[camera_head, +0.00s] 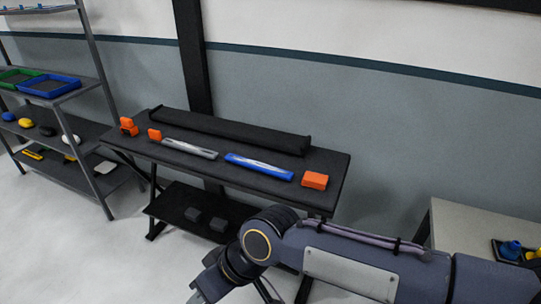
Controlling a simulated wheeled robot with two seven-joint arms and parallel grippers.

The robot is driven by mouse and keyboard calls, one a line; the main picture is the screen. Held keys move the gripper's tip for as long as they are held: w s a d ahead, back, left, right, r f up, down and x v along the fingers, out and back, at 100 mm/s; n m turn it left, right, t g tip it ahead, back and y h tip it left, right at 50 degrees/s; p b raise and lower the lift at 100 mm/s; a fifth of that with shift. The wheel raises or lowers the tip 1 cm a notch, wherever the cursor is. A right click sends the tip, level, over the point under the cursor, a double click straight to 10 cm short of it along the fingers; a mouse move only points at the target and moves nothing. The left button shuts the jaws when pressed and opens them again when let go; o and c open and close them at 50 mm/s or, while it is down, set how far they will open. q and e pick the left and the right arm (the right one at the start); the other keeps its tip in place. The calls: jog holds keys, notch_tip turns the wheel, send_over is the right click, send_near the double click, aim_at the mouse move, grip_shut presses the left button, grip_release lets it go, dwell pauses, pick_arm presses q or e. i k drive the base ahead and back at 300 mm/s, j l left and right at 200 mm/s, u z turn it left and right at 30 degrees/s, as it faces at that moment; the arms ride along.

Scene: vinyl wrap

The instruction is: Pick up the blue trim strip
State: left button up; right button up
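The blue trim strip (240,160) lies flat on the dark table (325,162), with a pale marking along its middle. A grey strip (188,148) lies to its left, and an orange block (314,180) lies just past its right end. My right arm comes in from the right across the foreground, below and in front of the table. Its gripper end (205,290) is at the bottom edge, well apart from the blue strip. Its fingers are not clear enough to tell open from shut. My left gripper is out of view.
A long black bar (230,130) lies along the table's back edge. Orange pieces (128,126) sit at its left end. A shelf rack (75,150) with trays stands at the left. A pale table (480,225) stands at the right.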

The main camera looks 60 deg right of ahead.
aim_at(280, 172)
jog(key=z, duration=1.55)
